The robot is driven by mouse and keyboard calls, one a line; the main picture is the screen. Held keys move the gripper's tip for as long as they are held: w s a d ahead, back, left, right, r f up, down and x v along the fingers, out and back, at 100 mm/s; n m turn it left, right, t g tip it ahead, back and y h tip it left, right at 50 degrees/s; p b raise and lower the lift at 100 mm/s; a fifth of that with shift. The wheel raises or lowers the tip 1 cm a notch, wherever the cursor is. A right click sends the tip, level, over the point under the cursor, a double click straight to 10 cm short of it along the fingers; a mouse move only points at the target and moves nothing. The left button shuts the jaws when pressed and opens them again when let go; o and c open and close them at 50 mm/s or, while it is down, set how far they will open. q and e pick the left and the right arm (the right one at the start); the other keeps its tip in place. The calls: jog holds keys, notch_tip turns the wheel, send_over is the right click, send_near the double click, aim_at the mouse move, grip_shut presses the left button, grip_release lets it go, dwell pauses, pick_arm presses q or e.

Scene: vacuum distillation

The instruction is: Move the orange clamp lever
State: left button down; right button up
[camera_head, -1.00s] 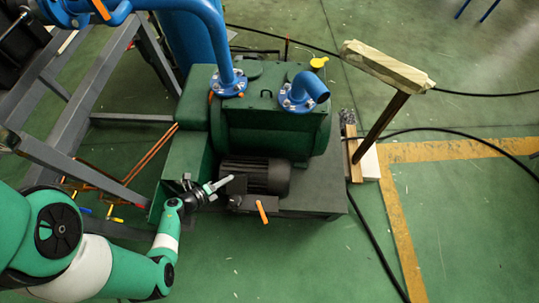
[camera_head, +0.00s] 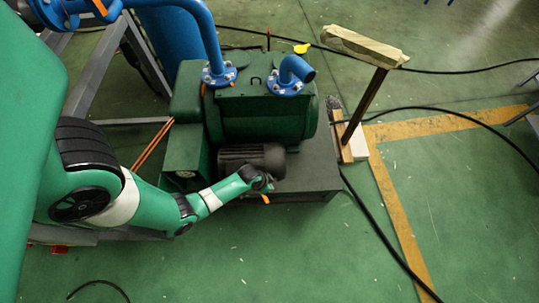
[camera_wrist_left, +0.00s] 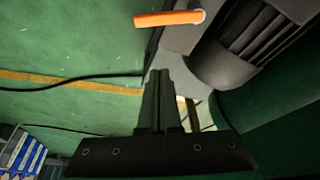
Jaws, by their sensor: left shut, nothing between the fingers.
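The orange clamp lever (camera_head: 265,199) sticks out at the front of the green pump's base, just beside the dark motor. In the head view my left wrist and gripper (camera_head: 263,184) are right above it and partly cover it. In the left wrist view the lever (camera_wrist_left: 170,18) lies near the top edge, pointing left from a pale pivot. My left gripper (camera_wrist_left: 160,78) is shut with its fingers together and empty. The lever appears beyond the fingertips, with no contact visible. My right gripper is not in view.
The ribbed dark motor (camera_head: 250,160) and green pump body (camera_head: 262,118) stand close behind the gripper. A blue elbow pipe (camera_head: 295,70) rises above. A wooden post (camera_head: 362,108) and black cables are to the right. Green floor is open in front.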

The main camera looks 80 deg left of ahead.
pick_arm(q)
jog(key=b+x, duration=0.6)
jog(key=x, duration=0.3)
jog(key=shift+f, duration=0.4)
jog(key=s, duration=0.2)
jog(key=s+d+r+p, duration=0.1)
jog(key=s, duration=0.1)
jog(key=shift+r, duration=0.1)
jog(key=shift+s+d, duration=0.1)
jog(key=shift+s+d+r+p, duration=0.15)
jog(key=shift+s+p, duration=0.15)
jog(key=shift+p, duration=0.15)
jog(key=shift+s, duration=0.3)
